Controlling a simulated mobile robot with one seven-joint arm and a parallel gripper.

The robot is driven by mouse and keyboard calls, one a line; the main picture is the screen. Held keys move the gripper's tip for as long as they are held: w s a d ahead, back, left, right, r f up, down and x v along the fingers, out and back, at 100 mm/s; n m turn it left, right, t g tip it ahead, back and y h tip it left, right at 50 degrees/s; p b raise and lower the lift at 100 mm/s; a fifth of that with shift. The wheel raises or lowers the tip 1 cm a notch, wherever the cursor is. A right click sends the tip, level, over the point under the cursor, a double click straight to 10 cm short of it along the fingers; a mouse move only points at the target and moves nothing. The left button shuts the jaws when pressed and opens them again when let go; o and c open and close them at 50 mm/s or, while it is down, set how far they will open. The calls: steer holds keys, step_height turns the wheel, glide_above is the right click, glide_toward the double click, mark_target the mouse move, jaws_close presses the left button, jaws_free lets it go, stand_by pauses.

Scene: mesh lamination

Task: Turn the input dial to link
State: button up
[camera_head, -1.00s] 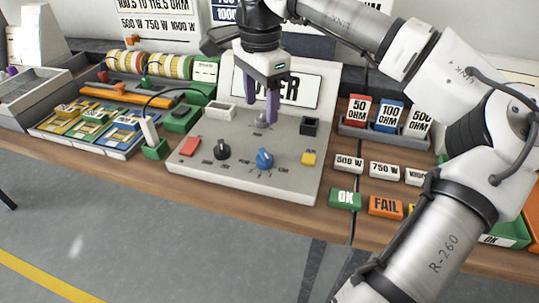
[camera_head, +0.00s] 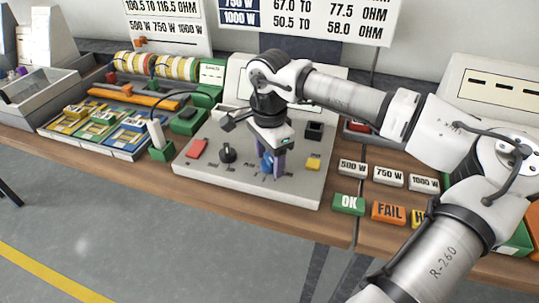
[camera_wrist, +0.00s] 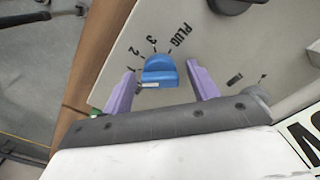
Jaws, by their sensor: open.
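The blue dial (camera_head: 265,162) is on the front of the grey control panel (camera_head: 205,179). No LINK label is readable.
The panel also carries a red button (camera_head: 196,148), a yellow button (camera_head: 313,163) and a black socket (camera_head: 315,130). OK (camera_head: 348,203) and FAIL (camera_head: 388,212) blocks lie to the right. A green block with a white post (camera_head: 158,145) stands close on the left.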

steer(key=shift+c, duration=0.3)
steer(key=c, duration=0.9)
steer(key=shift+o, duration=0.2)
steer(key=shift+f+n+b, duration=0.1)
steer(key=shift+n+b, duration=0.2)
steer(key=shift+n, duration=0.1)
steer(key=shift+n+b, duration=0.6)
steer(key=shift+n, duration=0.4)
steer(key=shift+n+b, duration=0.95)
steer(key=shift+n, duration=1.65)
steer(key=o, duration=0.9)
